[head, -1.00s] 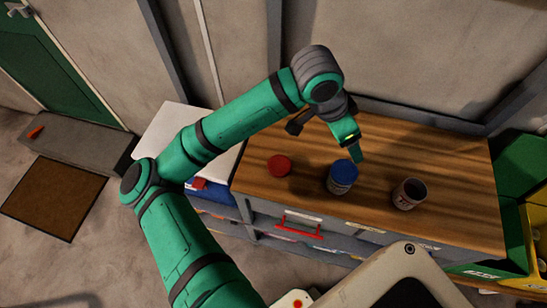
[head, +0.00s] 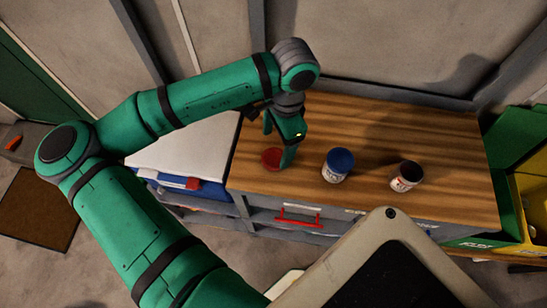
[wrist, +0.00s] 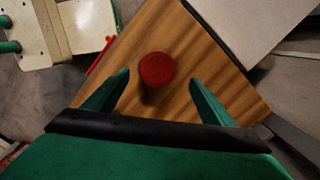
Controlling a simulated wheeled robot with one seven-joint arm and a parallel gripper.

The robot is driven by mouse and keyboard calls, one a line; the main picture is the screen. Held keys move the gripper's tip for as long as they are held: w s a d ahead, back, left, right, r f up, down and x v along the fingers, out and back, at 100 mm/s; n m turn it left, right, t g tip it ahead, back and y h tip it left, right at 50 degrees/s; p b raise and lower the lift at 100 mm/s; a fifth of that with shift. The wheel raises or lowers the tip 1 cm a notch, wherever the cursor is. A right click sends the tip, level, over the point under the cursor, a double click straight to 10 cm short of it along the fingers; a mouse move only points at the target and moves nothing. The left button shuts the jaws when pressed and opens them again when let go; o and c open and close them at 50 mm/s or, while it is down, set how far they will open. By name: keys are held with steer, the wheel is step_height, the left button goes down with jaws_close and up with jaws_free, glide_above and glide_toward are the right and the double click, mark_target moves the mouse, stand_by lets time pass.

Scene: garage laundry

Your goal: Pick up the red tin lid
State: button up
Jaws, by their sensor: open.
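The red tin lid (head: 270,157) is a flat round disc on the wooden top of the workbench (head: 410,130), near its left end. In the wrist view the red lid (wrist: 157,69) lies ahead of and between the two fingers. My gripper (head: 280,146) is open and empty just above the lid, and one finger covers part of the lid in the head view. The wrist view shows the gripper (wrist: 158,92) with its green fingers spread wider than the lid. I cannot tell the exact height between fingertips and lid.
A blue-lidded tin (head: 338,165) and an open tin (head: 406,177) stand to the right of the lid. A white-topped box (head: 190,140) is left of the bench. Green and yellow bins (head: 525,190) stand at the right.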

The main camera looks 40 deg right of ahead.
mark_target(274, 158)
steer(key=shift+s+a+f, duration=0.1)
steer(key=shift+a+f, duration=0.1)
steer(key=shift+f, duration=1.15)
steer(key=shift+a+f, duration=0.15)
steer(key=shift+f, duration=1.2)
steer(key=c, duration=1.1)
